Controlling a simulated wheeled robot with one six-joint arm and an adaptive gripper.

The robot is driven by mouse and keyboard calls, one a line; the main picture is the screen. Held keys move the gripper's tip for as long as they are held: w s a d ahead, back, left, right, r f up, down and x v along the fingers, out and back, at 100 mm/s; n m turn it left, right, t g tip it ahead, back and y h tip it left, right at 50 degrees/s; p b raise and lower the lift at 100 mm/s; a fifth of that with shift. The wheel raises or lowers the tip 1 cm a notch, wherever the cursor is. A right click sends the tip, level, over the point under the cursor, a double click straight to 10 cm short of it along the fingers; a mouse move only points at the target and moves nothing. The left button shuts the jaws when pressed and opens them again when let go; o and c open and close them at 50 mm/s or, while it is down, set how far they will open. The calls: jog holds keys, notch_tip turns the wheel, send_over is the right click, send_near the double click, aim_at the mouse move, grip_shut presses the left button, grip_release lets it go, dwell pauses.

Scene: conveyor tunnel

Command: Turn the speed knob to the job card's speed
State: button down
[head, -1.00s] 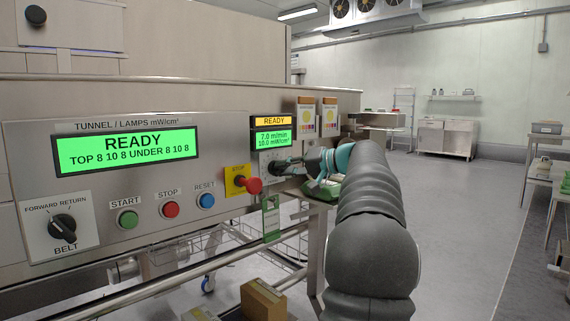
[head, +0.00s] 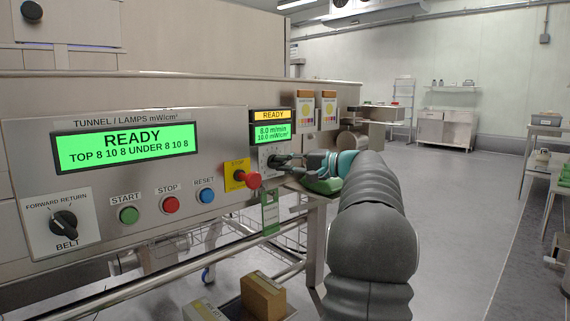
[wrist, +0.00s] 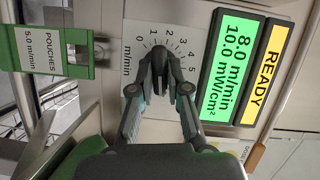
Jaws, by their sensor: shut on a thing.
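In the head view my gripper (head: 283,160) reaches the dial from the right. The green display beside it (wrist: 228,70) reads 8.0 m/min and 10.0 mW/cm². The job card (wrist: 38,50), in a green holder, reads POUCHES 5.0 m/min; it hangs below the panel in the head view (head: 270,212).
A red stop button (head: 252,180) on a yellow plate juts out just left of the dial. Start, stop and reset buttons and the belt switch (head: 64,225) lie further left. A cardboard box (head: 263,297) sits low in front. The floor at right is open.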

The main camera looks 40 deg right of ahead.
jog(key=c, duration=1.1)
grip_release()
jog(key=shift+c, duration=0.2)
jog(key=v, duration=1.2)
